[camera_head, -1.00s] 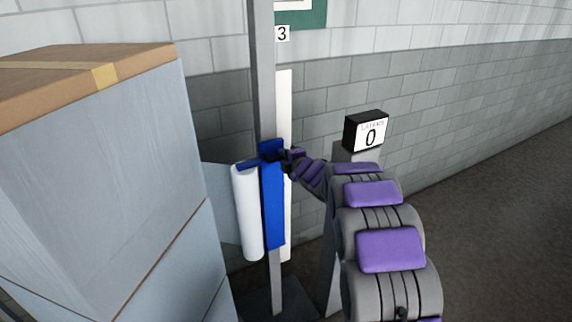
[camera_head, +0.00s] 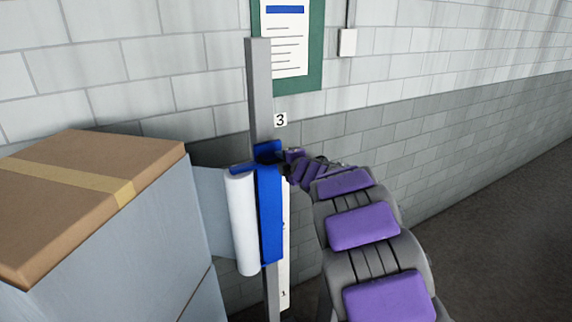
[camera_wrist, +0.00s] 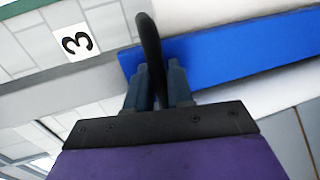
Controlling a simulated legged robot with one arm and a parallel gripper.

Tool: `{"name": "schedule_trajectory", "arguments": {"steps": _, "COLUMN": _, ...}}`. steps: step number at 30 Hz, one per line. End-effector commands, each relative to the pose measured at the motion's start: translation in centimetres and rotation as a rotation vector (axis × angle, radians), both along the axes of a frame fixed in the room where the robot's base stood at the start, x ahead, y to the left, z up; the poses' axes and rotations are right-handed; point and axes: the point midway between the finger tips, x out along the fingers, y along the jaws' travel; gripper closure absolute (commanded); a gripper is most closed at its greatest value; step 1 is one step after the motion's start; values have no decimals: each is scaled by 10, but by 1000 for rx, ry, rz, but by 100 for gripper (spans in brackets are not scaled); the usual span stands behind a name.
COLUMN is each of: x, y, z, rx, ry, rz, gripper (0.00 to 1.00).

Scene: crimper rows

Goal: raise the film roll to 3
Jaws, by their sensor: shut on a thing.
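The white film roll (camera_head: 243,225) hangs upright on a blue carriage (camera_head: 270,215) on a grey mast (camera_head: 259,90). The carriage top is a little below the tag marked 3 (camera_head: 280,120). In the wrist view, the 3 tag (camera_wrist: 76,43) is left of the blue carriage (camera_wrist: 240,50). My gripper (camera_head: 286,162) is at the carriage's upper right side. In the wrist view, its fingers (camera_wrist: 158,85) are shut around a black curved handle (camera_wrist: 148,35) beside the carriage.
A tall wrapped stack (camera_head: 110,260) with a cardboard box (camera_head: 90,200) on top stands left of the roll. Film (camera_head: 210,205) stretches between stack and roll. Lower marks 2 and 1 show on the white strip (camera_head: 285,265). A framed notice (camera_head: 287,40) hangs on the wall behind.

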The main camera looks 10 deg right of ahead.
Motion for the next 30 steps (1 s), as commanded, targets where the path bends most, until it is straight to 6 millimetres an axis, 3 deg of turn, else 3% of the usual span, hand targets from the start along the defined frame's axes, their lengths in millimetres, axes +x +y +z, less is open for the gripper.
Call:
{"name": "schedule_trajectory", "arguments": {"steps": 1, "x": 0, "y": 5, "z": 23, "rx": -1, "ry": -6, "rz": 10, "gripper": 100}}
{"name": "schedule_trajectory", "arguments": {"steps": 3, "x": 0, "y": 5, "z": 38, "rx": -2, "ry": -6, "rz": 10, "gripper": 100}}
{"name": "schedule_trajectory", "arguments": {"steps": 12, "x": 0, "y": 5, "z": 82, "rx": -1, "ry": -3, "rz": 10, "gripper": 100}}
{"name": "schedule_trajectory", "arguments": {"steps": 30, "x": 0, "y": 5, "z": 96, "rx": 1, "ry": -5, "rz": 9, "gripper": 100}}
